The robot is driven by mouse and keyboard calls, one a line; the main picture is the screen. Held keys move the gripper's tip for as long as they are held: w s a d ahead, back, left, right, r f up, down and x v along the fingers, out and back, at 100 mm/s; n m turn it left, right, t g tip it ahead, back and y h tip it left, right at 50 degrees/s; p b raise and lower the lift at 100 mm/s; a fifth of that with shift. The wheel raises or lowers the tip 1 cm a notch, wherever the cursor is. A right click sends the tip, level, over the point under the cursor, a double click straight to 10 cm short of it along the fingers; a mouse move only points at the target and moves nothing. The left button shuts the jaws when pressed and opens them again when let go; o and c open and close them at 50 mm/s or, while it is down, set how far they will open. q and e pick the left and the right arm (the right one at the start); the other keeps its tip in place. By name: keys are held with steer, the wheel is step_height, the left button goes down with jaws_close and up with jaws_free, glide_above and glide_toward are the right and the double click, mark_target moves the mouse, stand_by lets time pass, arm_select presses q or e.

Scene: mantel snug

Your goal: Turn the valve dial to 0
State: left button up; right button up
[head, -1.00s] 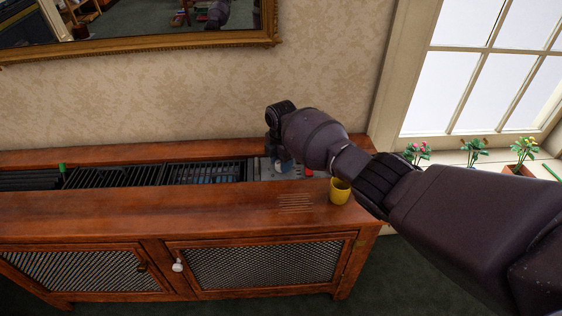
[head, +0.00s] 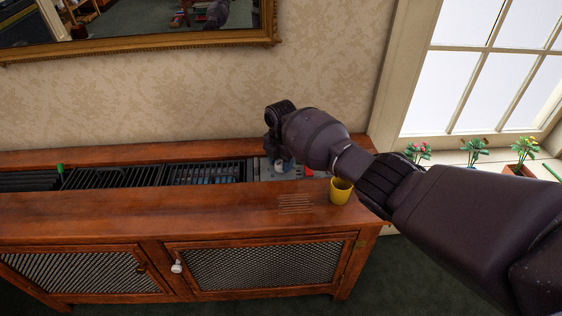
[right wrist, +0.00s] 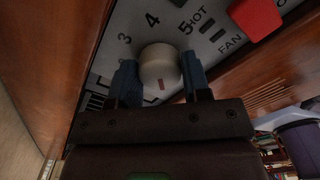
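The valve dial (right wrist: 158,66) is a round cream knob with a short red mark on its near side. It sits on a grey panel (right wrist: 105,62) printed with 3, 4 and 5; the rest of its scale is hidden behind my gripper. My right gripper (right wrist: 158,78) has its two blue fingers on either side of the knob, and they appear shut on it. In the head view my right gripper (head: 277,160) reaches down to the panel (head: 297,172) at the right end of the cabinet slot, where my wrist hides the dial. My left gripper is not in view.
A red knob (right wrist: 256,15) stands near the HOT and FAN labels. A yellow cup (head: 341,191) stands on the wooden cabinet top (head: 200,212), below my right forearm. Black grilles (head: 110,175) fill the slot. Potted flowers (head: 474,152) line the windowsill.

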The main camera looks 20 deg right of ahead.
mark_target(281, 162)
steer(key=o, duration=0.4)
steer(key=shift+o, duration=0.2)
step_height(281, 162, up, 10)
steer(key=shift+f+p, duration=0.1)
steer(key=shift+p, duration=1.15)
steer(key=shift+r, duration=0.5)
